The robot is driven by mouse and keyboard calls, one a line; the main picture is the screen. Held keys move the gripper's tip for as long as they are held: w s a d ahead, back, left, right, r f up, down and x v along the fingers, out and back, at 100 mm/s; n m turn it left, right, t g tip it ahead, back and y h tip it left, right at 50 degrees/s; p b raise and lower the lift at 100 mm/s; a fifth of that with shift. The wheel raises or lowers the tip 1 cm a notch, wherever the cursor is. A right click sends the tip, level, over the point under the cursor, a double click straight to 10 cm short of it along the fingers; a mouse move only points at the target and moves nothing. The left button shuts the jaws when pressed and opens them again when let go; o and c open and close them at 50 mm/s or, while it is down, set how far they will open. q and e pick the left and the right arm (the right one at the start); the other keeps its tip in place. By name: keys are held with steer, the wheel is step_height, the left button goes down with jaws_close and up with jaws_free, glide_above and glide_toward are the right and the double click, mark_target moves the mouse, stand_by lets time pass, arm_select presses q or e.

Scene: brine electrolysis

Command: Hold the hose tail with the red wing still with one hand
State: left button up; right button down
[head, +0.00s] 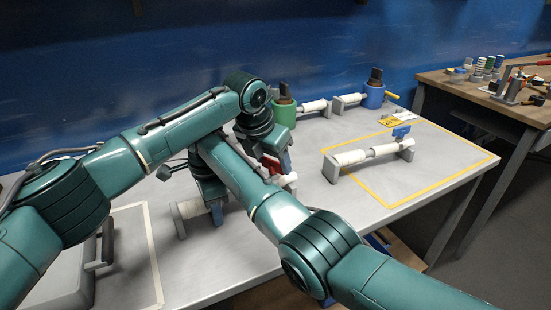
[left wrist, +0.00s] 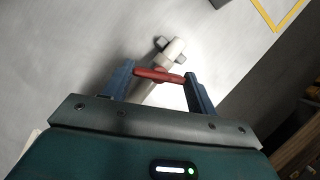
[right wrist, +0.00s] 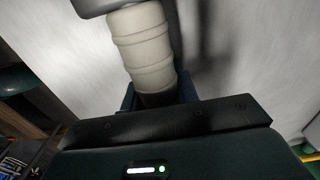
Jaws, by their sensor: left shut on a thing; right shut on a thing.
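The red wing (head: 271,163) shows beside my left gripper (head: 283,164) in the head view. In the left wrist view, the blue fingers of my left gripper (left wrist: 160,78) are shut on the ends of the red wing (left wrist: 158,75), with a pale hose tail (left wrist: 172,52) beyond it. My right gripper (head: 217,208) is further left and lower, at a white ribbed piece (head: 189,208) on a grey stand. The right wrist view shows this ribbed piece (right wrist: 140,40) running down to a dark section between the fingers of my right gripper (right wrist: 158,98). My arm hides much of the middle.
A green vessel (head: 284,112) and a blue vessel (head: 374,97) stand at the back with white ribbed pieces beside them. A blue wing (head: 401,132) tops another ribbed assembly inside a yellow outline (head: 455,171). A grey case lies front left. The table's right part is mostly clear.

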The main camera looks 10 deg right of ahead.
arm_select(q)
steer(key=o, duration=1.2)
steer(key=shift+o, duration=0.2)
steer(key=v, duration=1.2)
steer(key=shift+c, duration=0.3)
